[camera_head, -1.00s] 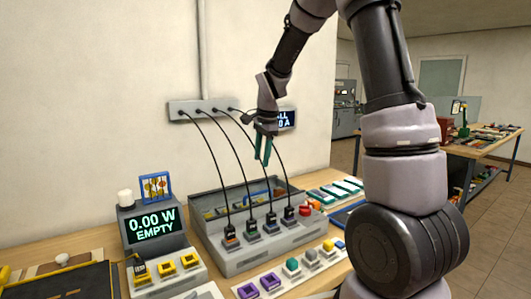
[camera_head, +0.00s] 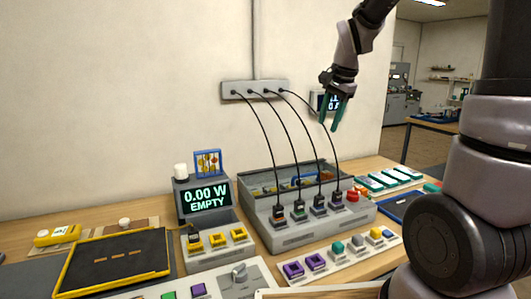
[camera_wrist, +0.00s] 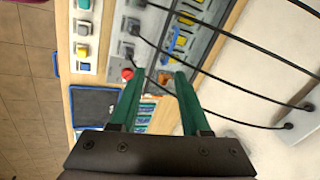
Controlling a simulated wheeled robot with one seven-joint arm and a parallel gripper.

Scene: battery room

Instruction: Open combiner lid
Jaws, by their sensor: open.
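The combiner is a grey box (camera_head: 322,233) on the bench, with several black cables plugged into its front ledge and a red knob (camera_head: 352,196) at its right end. Its back part looks glassy on top, with blue and yellow parts showing inside; I cannot tell surely where the lid's edge or handle is. My gripper (camera_head: 333,126) has green fingers pointing down, apart and empty, in the air above the box's right end near the wall. In the wrist view, the open fingers (camera_wrist: 160,82) have nothing between them, and the box (camera_wrist: 196,48) lies beyond with its cables.
Black cables run from a wall strip (camera_head: 255,91) down to the box, close to my gripper. A display reading "0.00 W EMPTY" (camera_head: 206,199) stands left of the box. A strip of coloured switches (camera_head: 335,257) lies in front. A blue tray (camera_head: 400,207) is at the right.

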